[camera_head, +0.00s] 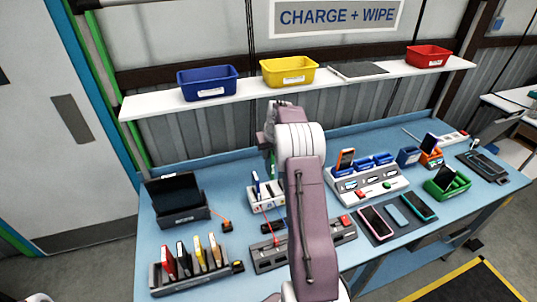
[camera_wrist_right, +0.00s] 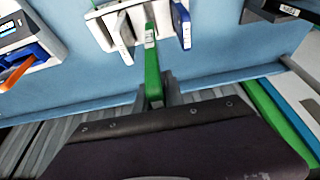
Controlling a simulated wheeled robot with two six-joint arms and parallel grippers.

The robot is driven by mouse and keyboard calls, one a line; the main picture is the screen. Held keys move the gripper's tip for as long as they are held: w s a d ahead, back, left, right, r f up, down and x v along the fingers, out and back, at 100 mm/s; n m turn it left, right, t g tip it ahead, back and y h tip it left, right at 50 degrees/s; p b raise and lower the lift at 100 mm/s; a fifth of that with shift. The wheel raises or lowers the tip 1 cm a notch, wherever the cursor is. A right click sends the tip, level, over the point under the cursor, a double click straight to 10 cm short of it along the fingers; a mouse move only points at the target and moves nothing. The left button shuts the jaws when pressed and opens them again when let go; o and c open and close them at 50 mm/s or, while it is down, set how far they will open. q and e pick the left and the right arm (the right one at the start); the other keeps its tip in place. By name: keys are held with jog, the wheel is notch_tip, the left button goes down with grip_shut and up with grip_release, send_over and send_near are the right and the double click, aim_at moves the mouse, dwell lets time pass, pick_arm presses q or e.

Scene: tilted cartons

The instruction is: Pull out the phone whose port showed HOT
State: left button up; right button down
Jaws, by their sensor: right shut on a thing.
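My right gripper (camera_head: 271,150) is above a white slotted dock (camera_head: 256,201), mostly hidden behind my own arm. It is shut on a slim green phone (camera_wrist_right: 152,65), seen edge-on in the right wrist view between the fingertips (camera_wrist_right: 160,97). The phone's far end overlaps the dock, so I cannot tell whether it is clear of its slot. A blue phone (camera_wrist_right: 181,24) and a white one (camera_wrist_right: 116,36) stand in the dock beside it. I can read no HOT marking on any port. My left gripper is out of view.
A rack (camera_head: 197,282) of several upright phones stands front left, near a black tray (camera_head: 181,215). A grey station (camera_head: 372,197) with an orange phone (camera_head: 345,158) stands right of my arm. A shelf with blue (camera_head: 208,83), yellow (camera_head: 288,71) and red bins (camera_head: 428,56) runs above.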

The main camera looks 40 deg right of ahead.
jog(key=shift+r+p, duration=2.1)
jog(key=shift+r, duration=0.7)
jog(key=shift+f, duration=0.1)
